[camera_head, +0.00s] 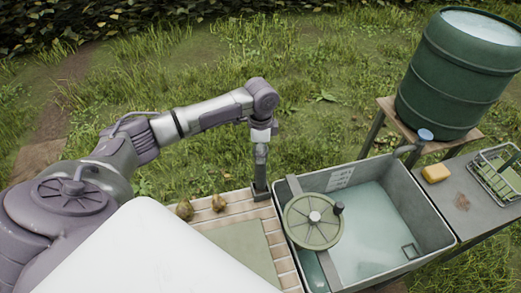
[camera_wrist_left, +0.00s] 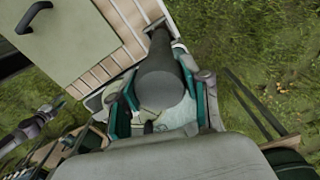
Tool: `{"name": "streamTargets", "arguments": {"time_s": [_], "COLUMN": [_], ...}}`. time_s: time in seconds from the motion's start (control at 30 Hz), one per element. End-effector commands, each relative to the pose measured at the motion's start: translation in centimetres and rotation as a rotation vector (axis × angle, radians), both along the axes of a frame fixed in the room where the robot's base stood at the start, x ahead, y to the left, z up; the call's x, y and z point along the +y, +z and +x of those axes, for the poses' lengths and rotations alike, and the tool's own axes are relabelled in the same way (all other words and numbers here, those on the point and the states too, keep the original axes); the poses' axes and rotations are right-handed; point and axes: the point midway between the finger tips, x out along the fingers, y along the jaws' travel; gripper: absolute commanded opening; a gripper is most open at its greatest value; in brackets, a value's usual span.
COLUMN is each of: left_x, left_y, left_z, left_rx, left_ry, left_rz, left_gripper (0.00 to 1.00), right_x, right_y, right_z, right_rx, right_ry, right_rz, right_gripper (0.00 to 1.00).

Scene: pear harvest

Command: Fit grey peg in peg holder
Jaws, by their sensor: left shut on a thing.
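My left gripper (camera_head: 261,152) points down at the far end of the slatted counter. It is shut on the grey peg (camera_wrist_left: 160,72), a dark grey cylinder that lies between its two fingers in the left wrist view. The peg also shows below the gripper in the head view (camera_head: 260,177) and looks upright. A dark, wider base (camera_head: 261,194) at the counter's corner, beside the sink, appears to be the peg holder. The peg's lower end is right at it; I cannot tell whether it is seated. My right gripper (camera_wrist_left: 45,118) seems to show small at the left wrist view's edge, its jaws unclear.
Two pears (camera_head: 218,203) lie on the slatted counter (camera_head: 240,207), left of the peg. A water-filled sink (camera_head: 447,232) with a round green wheel (camera_head: 300,235) stands to the right. Beyond are a yellow sponge (camera_head: 436,173), a dish rack (camera_head: 497,180) and a green barrel (camera_head: 455,85).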

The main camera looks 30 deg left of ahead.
Motion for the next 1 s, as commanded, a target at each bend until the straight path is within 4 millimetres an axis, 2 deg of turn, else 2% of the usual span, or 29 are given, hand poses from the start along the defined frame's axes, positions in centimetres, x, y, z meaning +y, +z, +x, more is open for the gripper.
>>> {"name": "streamTargets", "arguments": {"time_s": [0.73,1.0], "left_x": [0.0,0.0], "left_y": [-1.8,-1.9], "left_z": [0.0,0.0], "left_rx": [-0.001,-0.001], "left_ry": [-0.001,0.0], "left_rz": [0.0,0.0], "left_gripper": [0.0,0.0], "right_x": [-0.3,-0.3], "right_y": [-0.5,-0.5], "right_z": [0.1,0.1], "right_rx": [-0.002,-0.002], "right_ry": [0.0,0.0], "right_rz": [-0.004,-0.004], "right_gripper": [0.4,0.4]}}
